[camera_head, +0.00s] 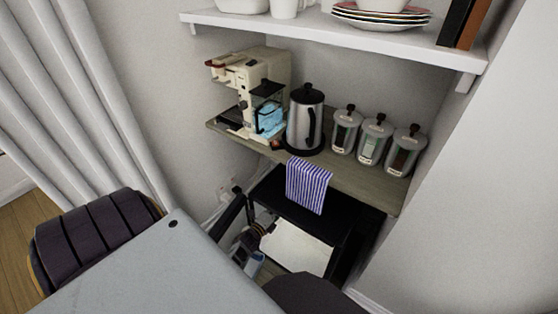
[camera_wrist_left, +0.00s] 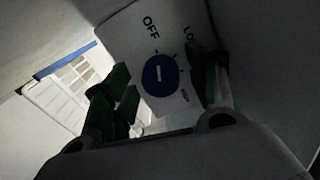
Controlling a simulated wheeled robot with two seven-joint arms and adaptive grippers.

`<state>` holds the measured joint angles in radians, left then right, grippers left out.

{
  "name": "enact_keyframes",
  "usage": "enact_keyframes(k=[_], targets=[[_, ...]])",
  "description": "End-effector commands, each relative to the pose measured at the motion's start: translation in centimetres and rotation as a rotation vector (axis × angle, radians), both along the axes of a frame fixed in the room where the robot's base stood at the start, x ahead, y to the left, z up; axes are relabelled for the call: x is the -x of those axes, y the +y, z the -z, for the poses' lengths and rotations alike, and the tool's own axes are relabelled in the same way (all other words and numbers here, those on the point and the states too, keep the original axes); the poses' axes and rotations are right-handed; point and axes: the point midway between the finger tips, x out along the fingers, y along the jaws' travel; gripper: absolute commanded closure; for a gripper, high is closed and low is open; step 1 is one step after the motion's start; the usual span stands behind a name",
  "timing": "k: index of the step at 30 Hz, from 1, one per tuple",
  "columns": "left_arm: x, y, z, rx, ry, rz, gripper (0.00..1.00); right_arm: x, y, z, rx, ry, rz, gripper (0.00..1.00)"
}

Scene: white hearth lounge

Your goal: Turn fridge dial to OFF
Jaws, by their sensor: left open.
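The blue round fridge dial (camera_wrist_left: 159,75) with a short white mark shows in the left wrist view, on a pale plate (camera_wrist_left: 122,30) marked "OFF" and "Lo"; a third label is too small to read. The white mark runs roughly up and down in the picture; which end points is unclear. My left gripper (camera_wrist_left: 160,88) is open, its dark green fingers on either side of the dial; contact cannot be told. In the head view the black fridge (camera_head: 345,218) stands under the wooden shelf with its door (camera_head: 229,216) open. The dial is not visible there. My right gripper is not in view.
The wooden shelf (camera_head: 365,182) holds a coffee machine (camera_head: 250,78), a kettle (camera_head: 304,118) and 3 canisters (camera_head: 374,140). A light grey flat surface (camera_head: 150,275) and a dark cushioned chair (camera_head: 95,240) are at lower left.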

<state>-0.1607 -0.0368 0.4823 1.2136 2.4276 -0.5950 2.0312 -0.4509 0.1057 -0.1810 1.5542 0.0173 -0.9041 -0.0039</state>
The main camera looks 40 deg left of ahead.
Motion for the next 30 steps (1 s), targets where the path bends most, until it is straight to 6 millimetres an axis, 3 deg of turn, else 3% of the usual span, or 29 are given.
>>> enact_keyframes(k=[11, 30], targets=[[0.0, 0.0, 0.1, -0.048, 0.006, 0.000, 0.42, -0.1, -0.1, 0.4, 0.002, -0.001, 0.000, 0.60], [0.0, -0.1, 0.1, -0.354, 0.039, 0.001, 0.42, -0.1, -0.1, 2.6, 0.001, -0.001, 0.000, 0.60]])
